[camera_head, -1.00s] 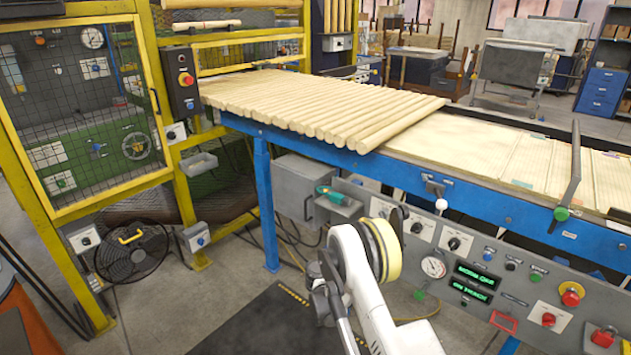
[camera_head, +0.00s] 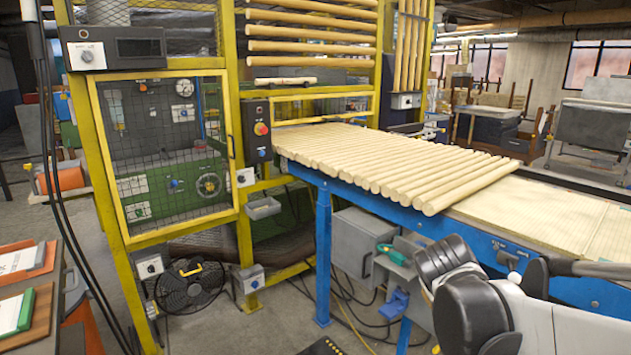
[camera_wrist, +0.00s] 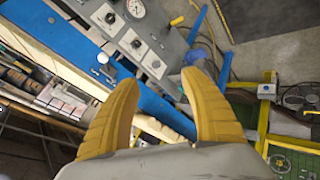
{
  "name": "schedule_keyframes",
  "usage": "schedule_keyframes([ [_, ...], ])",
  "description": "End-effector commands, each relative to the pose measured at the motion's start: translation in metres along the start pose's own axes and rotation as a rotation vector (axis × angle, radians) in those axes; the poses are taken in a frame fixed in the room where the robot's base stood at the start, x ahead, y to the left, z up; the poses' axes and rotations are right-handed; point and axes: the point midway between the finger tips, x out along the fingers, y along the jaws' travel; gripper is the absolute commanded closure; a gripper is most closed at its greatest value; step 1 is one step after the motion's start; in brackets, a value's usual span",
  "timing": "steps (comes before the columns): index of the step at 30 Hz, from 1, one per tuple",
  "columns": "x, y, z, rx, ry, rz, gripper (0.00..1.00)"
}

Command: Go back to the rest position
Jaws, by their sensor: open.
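My gripper (camera_wrist: 162,80) shows in the wrist view with its two yellow fingers spread well apart. Nothing is between the fingertips. In the head view my white and dark grey arm is at the lower right, in front of the blue-framed table (camera_head: 362,207); the fingers cannot be made out there. Behind the fingers in the wrist view are a blue rail (camera_wrist: 60,45) and a grey control panel (camera_wrist: 150,42), seen tilted.
Pale turned rods (camera_head: 400,165) lie side by side on the table. A yellow frame with a mesh guard (camera_head: 160,150) stands left. A black fan (camera_head: 190,286) and a grey box (camera_head: 358,242) are low down. Grey floor shows between.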

Motion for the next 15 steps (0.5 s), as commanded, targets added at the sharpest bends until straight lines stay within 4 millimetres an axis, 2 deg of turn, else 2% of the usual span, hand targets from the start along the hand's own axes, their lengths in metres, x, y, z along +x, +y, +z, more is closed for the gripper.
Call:
schedule_keyframes([
  [1, -0.021, -0.007, 0.018, 0.038, 0.001, -0.045, 0.47],
  [6, -0.076, -0.041, 0.072, 0.171, 0.005, -0.205, 0.47],
  [10, -0.105, -0.070, 0.108, 0.260, 0.007, -0.310, 0.47],
  [15, -0.125, -0.094, 0.135, 0.333, 0.009, -0.395, 0.47],
])
